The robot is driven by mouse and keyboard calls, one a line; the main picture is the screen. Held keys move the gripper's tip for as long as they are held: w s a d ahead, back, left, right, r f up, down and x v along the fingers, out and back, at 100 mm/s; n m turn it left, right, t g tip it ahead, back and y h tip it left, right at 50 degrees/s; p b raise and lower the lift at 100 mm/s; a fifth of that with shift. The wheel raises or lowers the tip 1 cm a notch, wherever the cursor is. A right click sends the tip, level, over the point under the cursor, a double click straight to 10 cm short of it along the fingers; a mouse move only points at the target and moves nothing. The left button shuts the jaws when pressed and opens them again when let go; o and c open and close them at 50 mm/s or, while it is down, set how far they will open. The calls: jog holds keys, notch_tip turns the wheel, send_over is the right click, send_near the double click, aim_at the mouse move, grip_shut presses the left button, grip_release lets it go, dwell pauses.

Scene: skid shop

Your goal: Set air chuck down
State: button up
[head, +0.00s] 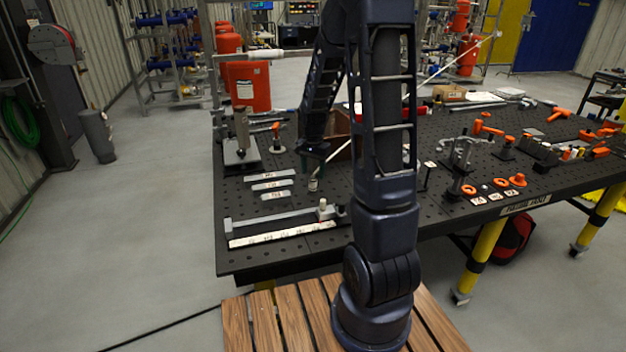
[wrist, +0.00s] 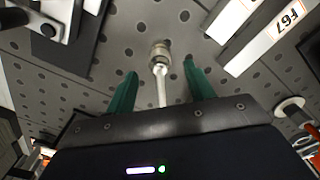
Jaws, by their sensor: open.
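The air chuck (wrist: 160,52) is a small metal piece with a round knurled end and a thin bright stem. In the wrist view it lies between the two green fingers of my gripper (wrist: 158,75), with a visible gap on each side. The fingers are open and do not appear to touch it. In the head view my gripper (head: 314,165) is low over the black perforated table (head: 240,258), and a small light piece (head: 313,185), apparently the chuck, shows just below it. Whether the chuck rests fully on the table is hard to tell.
Several flat labelled plates (head: 270,185) lie left of my gripper. A long bar fixture (head: 280,222) lies nearer the front edge. A brown box (head: 340,130) stands close behind my arm. Orange-handled clamps (head: 468,189) and tools fill the right side.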

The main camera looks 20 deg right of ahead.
aim_at(313, 177)
notch_tip(313, 177, up, 6)
jog(key=shift+r, duration=0.25)
jog(key=s+r+n+t, duration=0.2)
jog(key=s+r+n, duration=0.2)
jog(key=s+r, duration=0.3)
jog(key=s+r+n+t, duration=0.2)
jog(key=s+r+n, duration=0.3)
jog(key=s, duration=1.3)
jog(key=shift+r+t, duration=0.3)
jog(key=shift+r, duration=1.3)
